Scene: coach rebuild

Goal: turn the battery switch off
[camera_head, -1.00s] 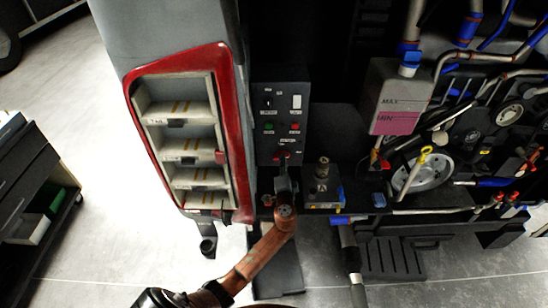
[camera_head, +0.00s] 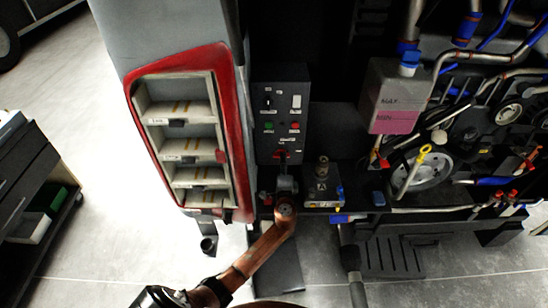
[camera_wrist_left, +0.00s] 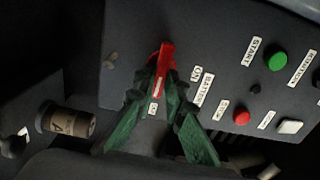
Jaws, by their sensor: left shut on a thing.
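The battery switch (camera_head: 282,155) is a red handle low on the dark control panel (camera_head: 265,140). In the left wrist view the red handle (camera_wrist_left: 166,56) stands up between the green fingertips, near the labels "ON" and "BATTERY". My left gripper (camera_head: 283,166) is at the panel's lower edge, shut on the handle; it also shows in the left wrist view (camera_wrist_left: 162,84). The fingers hide the lower part of the handle. The right gripper is not in view.
The panel also bears a green button (camera_wrist_left: 275,61), a red button (camera_wrist_left: 241,116) and a white switch (camera_wrist_left: 290,126). A metal cylinder (camera_wrist_left: 75,122) stands beside the panel. A red-framed shelf (camera_head: 222,120) is left of the arm; a pink-filled tank (camera_head: 395,90) is right.

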